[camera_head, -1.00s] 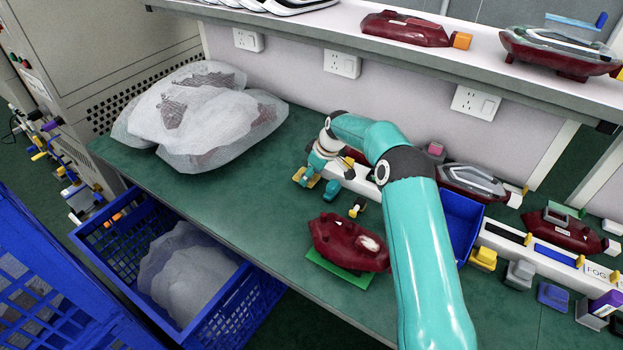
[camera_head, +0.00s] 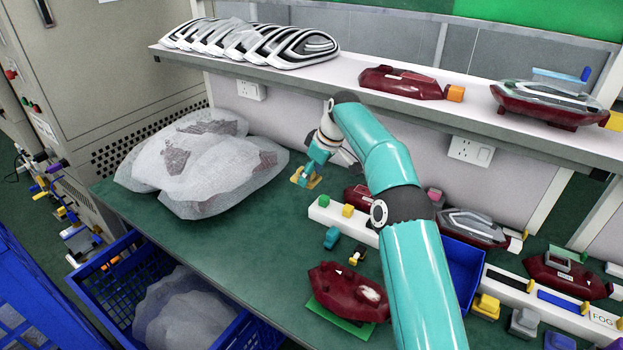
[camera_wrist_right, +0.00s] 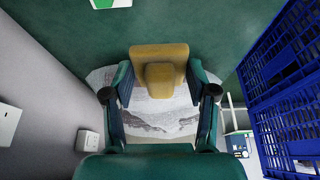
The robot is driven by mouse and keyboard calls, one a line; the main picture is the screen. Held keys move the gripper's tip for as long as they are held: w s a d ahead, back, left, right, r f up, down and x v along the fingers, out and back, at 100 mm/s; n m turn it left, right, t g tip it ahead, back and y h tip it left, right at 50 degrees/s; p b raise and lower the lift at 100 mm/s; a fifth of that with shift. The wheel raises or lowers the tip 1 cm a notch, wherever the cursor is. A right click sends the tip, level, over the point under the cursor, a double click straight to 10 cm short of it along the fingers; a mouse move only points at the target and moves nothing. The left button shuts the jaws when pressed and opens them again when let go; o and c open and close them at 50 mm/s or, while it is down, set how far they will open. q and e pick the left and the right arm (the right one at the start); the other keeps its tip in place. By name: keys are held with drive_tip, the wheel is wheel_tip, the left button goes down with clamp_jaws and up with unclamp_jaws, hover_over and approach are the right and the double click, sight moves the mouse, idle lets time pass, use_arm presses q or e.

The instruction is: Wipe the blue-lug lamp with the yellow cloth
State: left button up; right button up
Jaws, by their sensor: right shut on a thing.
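My right gripper (camera_head: 306,172) is shut on the yellow cloth (camera_head: 303,181), just above and left of a white rail at the back of the bench. In the right wrist view the yellow cloth (camera_wrist_right: 158,53) is a flat pad with a block between the fingers (camera_wrist_right: 160,90). A dark red lamp (camera_head: 347,291) lies on a green mat near the front edge; I cannot tell its lug's colour. Another dark red lamp (camera_head: 549,104) on the shelf has a blue piece (camera_head: 586,73) above it, perhaps not its lug. My left gripper is out of view.
The white rail (camera_head: 335,219) carries a green and a yellow knob. White-wrapped bundles (camera_head: 200,175) fill the bench's left. A blue bin (camera_head: 463,275) and more lamps are right. A blue crate (camera_head: 110,300) stands below the bench edge.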

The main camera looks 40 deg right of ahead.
drive_tip(key=shift+o, duration=1.1)
drive_tip(key=shift+a, duration=0.1)
drive_tip(key=c, duration=0.3)
